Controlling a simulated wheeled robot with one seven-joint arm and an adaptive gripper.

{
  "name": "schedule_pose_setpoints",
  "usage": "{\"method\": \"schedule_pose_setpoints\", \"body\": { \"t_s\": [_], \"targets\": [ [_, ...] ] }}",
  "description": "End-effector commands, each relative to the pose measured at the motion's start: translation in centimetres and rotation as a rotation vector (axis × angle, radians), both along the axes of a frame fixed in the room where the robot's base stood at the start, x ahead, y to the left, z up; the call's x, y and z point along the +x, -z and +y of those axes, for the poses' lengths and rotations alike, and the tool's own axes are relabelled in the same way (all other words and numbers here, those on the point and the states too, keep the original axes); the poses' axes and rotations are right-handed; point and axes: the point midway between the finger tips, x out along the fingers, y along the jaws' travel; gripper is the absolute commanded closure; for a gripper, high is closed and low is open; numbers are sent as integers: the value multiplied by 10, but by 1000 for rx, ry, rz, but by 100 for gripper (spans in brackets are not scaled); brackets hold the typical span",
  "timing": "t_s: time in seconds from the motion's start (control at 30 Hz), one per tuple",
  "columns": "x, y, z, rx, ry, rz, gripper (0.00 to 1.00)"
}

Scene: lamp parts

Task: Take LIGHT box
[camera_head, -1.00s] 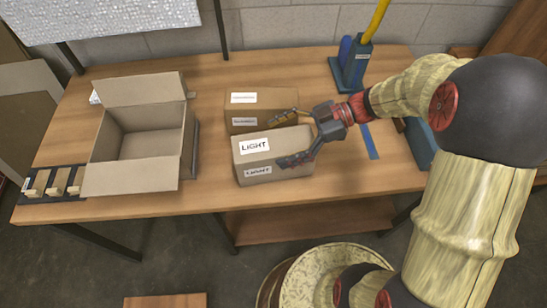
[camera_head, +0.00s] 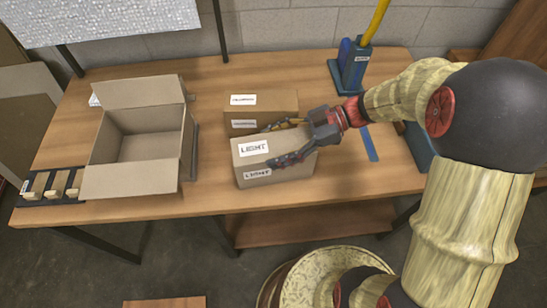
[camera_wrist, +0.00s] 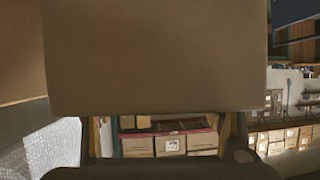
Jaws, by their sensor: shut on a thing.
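The LIGHT box (camera_head: 272,158) is a brown cardboard box with white "LIGHT" labels on its top and front, on the front middle of the wooden table. My gripper (camera_head: 289,143) reaches it from the right, with one finger along the front side and the other at the back side. It is shut on the box. In the wrist view the brown cardboard of the box (camera_wrist: 155,55) fills the upper middle and hides much of what lies beyond.
A second labelled brown box (camera_head: 262,104) stands close behind the LIGHT box. A large open carton (camera_head: 140,150) stands at the left, beside a black tray with small blocks (camera_head: 53,184). A blue holder (camera_head: 353,65) stands at the back right. The table (camera_head: 215,190) is bare between carton and boxes.

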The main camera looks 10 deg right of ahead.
Motion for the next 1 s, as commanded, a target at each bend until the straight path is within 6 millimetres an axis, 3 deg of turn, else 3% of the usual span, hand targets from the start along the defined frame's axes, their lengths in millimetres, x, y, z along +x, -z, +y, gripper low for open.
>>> {"method": "schedule_pose_setpoints", "body": {
  "t_s": [0.83, 1.0],
  "targets": [
    [0, 0, 0, 0, 0, 0, 93],
    [0, -1, 0, 0, 1, -1, 93]
  ]
}}
